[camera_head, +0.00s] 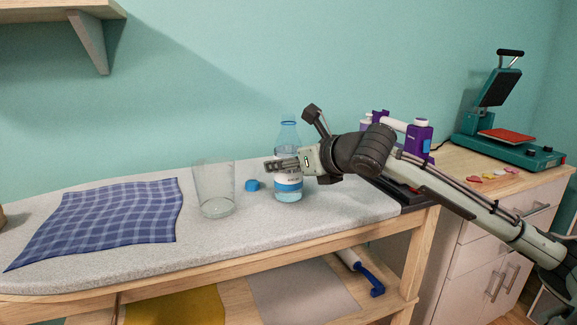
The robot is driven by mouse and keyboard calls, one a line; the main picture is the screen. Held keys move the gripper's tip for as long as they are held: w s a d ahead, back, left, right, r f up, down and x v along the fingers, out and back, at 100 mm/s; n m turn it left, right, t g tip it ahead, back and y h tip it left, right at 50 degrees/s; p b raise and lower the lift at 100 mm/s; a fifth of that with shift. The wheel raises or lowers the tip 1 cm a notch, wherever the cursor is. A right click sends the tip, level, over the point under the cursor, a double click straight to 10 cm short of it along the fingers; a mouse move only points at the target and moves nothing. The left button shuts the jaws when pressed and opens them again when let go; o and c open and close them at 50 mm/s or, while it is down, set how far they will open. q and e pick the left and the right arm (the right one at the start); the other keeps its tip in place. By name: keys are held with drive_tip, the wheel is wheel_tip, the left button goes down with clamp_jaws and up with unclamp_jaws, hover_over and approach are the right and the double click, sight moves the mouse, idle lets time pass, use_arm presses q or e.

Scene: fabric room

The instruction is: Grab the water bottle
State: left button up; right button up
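A clear bluish water bottle (289,193) with a white and blue label stands upright and uncapped on the padded grey table top. My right gripper (283,165) comes in from the right at the bottle's middle. A dark finger crosses in front of the bottle. The other finger is not clearly seen, so I cannot tell whether the fingers touch the bottle. A blue cap (252,185) lies on the table just left of the bottle. My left gripper is not in view.
A clear empty glass (214,188) stands left of the cap. A blue checked cloth (105,220) lies flat further left. Purple and white sewing machine (417,135) stands behind my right arm. A green heat press (508,145) stands on the right cabinet. A shelf (62,12) hangs upper left.

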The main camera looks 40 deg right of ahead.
drive_tip(key=c, duration=1)
drive_tip(key=shift+r, duration=0.1)
drive_tip(key=shift+r, duration=0.1)
